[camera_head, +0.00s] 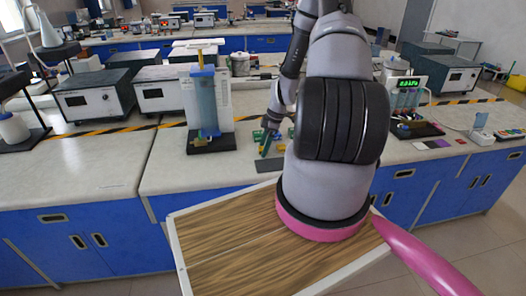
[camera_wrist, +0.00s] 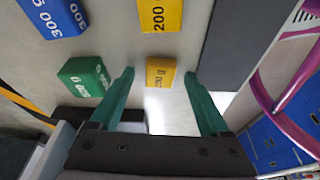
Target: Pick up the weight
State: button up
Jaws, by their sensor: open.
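Several coloured block weights lie on the bench in the wrist view. A small yellow weight (camera_wrist: 160,72) with a hard-to-read label lies in line between the tips of my gripper (camera_wrist: 159,76). The green fingers are open, one on each side of it, and no contact is visible. A larger yellow weight marked 200 g (camera_wrist: 160,14) lies beyond it. A green weight (camera_wrist: 85,77) lies to the left, and a blue weight marked 300 g (camera_wrist: 52,17) at the upper left. In the head view, my gripper (camera_head: 270,125) is small and partly hidden above the bench.
A dark slab (camera_wrist: 235,40) lies right of the yellow weights. In the head view, a stand with a blue cylinder (camera_head: 204,105) is left of my gripper, with white instrument boxes (camera_head: 95,103) farther left. The front bench top (camera_head: 95,165) is clear at left.

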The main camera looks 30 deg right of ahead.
jog(key=shift+c, duration=0.3)
grip_shut()
